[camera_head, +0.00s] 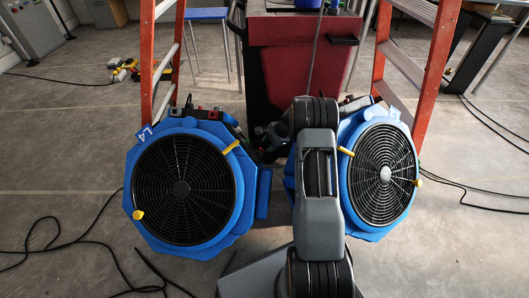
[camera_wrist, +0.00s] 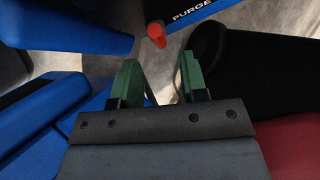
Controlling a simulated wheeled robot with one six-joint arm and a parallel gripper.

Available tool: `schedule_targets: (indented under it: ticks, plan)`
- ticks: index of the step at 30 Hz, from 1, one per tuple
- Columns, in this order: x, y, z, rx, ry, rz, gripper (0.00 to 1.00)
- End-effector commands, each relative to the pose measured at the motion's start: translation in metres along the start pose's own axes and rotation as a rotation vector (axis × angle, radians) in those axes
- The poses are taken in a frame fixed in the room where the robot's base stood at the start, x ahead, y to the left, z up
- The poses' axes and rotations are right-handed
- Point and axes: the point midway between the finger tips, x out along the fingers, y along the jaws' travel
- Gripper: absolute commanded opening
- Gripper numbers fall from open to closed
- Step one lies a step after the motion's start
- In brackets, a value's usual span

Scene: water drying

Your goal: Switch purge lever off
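A small orange-red lever (camera_wrist: 157,34) shows at the top middle of the wrist view, beside a blue panel (camera_wrist: 215,6) with the white word PURGE. I take it to be the purge lever; its exact setting is hard to read. My gripper (camera_wrist: 157,76) has two green fingers spread apart with nothing between them. The lever lies beyond the fingertips, apart from them. In the head view my arm stands in the middle and the lever cannot be made out.
Two blue fans, left (camera_head: 181,190) and right (camera_head: 379,178), flank my arm. A red cabinet (camera_head: 290,65) stands behind. Orange ladders rise at left (camera_head: 147,60) and right (camera_head: 440,60). Black cables (camera_head: 60,243) lie on the floor. Blue parts (camera_wrist: 60,110) crowd the wrist view's left.

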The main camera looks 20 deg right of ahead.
Motion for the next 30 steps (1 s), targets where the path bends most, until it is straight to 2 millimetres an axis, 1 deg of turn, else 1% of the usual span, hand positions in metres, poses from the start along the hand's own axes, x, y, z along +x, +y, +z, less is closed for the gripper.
schedule_targets:
  ticks: [1, 3, 9, 14, 22, 23, 30]
  plan:
    - [0.012, 0.001, -0.001, -0.001, -0.001, 0.002, 0.4]
    - [0.021, 0.001, -0.001, -0.001, 0.0, 0.0, 0.4]
    - [0.039, 0.0, 0.0, 0.0, -0.001, 0.0, 0.4]
    - [0.044, 0.0, 0.0, 0.0, 0.0, -0.001, 0.4]
    - [0.044, 0.0, 0.0, 0.0, 0.0, -0.001, 0.4]
    - [0.044, 0.0, 0.0, 0.0, 0.0, -0.001, 0.39]
    - [0.044, 0.0, 0.0, 0.0, 0.0, -0.001, 0.16]
